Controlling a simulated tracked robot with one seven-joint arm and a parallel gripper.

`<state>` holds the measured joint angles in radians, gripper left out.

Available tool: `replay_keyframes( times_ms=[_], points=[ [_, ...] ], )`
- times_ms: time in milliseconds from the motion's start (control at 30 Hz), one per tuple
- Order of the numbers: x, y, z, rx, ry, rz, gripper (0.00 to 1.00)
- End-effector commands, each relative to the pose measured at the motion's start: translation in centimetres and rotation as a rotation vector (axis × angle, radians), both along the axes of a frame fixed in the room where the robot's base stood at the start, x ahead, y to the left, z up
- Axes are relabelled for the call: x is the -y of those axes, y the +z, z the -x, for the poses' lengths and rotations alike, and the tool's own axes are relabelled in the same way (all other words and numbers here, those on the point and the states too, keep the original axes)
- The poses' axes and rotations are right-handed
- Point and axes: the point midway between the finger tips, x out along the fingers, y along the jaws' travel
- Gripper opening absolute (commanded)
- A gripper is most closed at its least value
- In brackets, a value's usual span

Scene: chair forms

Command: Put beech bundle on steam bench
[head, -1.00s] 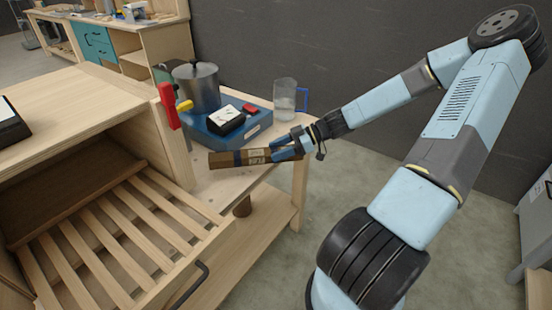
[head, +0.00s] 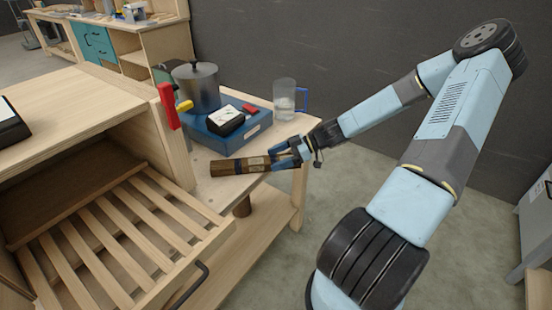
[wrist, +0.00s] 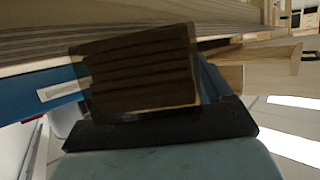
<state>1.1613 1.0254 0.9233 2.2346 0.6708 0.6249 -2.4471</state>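The beech bundle (head: 232,167) is a dark brown stack of strips with a paler band. It lies level at the front of the steam bench top (head: 205,185), right over the wood; I cannot tell if it touches. My gripper (head: 283,156) comes from the right with its blue fingers around the bundle's right end. In the wrist view the bundle's end (wrist: 143,75) fills the middle, with a finger beside it. The far finger is mostly hidden there. The steam bench carries a blue base (head: 238,140) with a grey pot (head: 196,88) on it.
A clear jug with a blue handle (head: 285,100) stands behind my gripper on the bench. A red and yellow clamp (head: 168,105) stands on the left panel. A slatted drawer (head: 110,240) is at the front left. Open floor lies to the right.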

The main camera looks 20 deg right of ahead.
Motion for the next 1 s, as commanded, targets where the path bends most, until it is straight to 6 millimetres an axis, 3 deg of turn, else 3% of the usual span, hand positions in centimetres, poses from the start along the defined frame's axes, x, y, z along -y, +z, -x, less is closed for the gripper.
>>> replay_keyframes(
  times_ms=[367, 800, 1000],
  points=[
    [0.9, 0.4, 0.1, 0.002, 0.000, 0.000, 0.79],
    [8.0, 3.4, 1.3, 0.001, -0.002, 0.001, 0.79],
    [10.1, 4.3, 1.7, 0.001, 0.000, -0.001, 0.79]
  ],
)
